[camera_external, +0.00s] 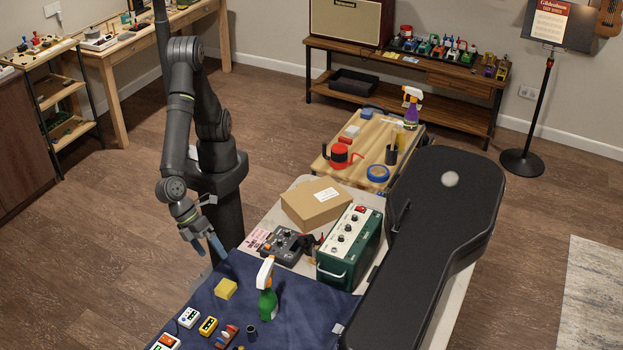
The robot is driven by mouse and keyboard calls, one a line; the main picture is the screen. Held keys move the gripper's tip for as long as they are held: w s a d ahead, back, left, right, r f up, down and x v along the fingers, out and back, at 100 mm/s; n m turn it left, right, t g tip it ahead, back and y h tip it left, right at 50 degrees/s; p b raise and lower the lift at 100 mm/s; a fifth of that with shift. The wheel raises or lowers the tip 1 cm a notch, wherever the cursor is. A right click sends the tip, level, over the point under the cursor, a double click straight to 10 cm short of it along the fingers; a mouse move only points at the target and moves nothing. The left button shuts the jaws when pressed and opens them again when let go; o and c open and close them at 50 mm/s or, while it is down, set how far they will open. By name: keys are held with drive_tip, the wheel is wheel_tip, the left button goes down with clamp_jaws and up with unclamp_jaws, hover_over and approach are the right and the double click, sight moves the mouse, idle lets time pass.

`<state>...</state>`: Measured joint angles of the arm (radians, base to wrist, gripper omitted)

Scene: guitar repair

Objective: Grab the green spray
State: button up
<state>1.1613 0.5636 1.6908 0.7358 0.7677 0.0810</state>
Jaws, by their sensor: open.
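The green spray bottle (267,303) stands upright on the dark blue cloth (310,309), at the front middle of the picture. It has a white and orange trigger head on top. My gripper (210,248) is to the left of the bottle and higher, over the left edge of the cloth. Its fingers point down and it is apart from the bottle. It is open, and I see nothing between the fingers.
A yellow sponge (226,289) lies left of the bottle. Small pedals (208,326) sit in front of it. A green amplifier (349,247) stands behind to the right, and a black guitar case (437,230) lies along the right. A cardboard box (314,203) is farther back.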

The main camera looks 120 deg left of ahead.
drive_tip(key=shift+c, duration=0.4)
drive_tip(key=c, duration=1.1)
drive_tip(key=n+g+h, duration=0.4)
drive_tip(key=g, duration=0.2)
approach(265, 269)
drive_tip(key=shift+t, duration=0.3)
drive_tip(key=x, duration=1.1)
drive_tip(key=shift+s+f, duration=0.1)
drive_tip(key=shift+s, duration=0.2)
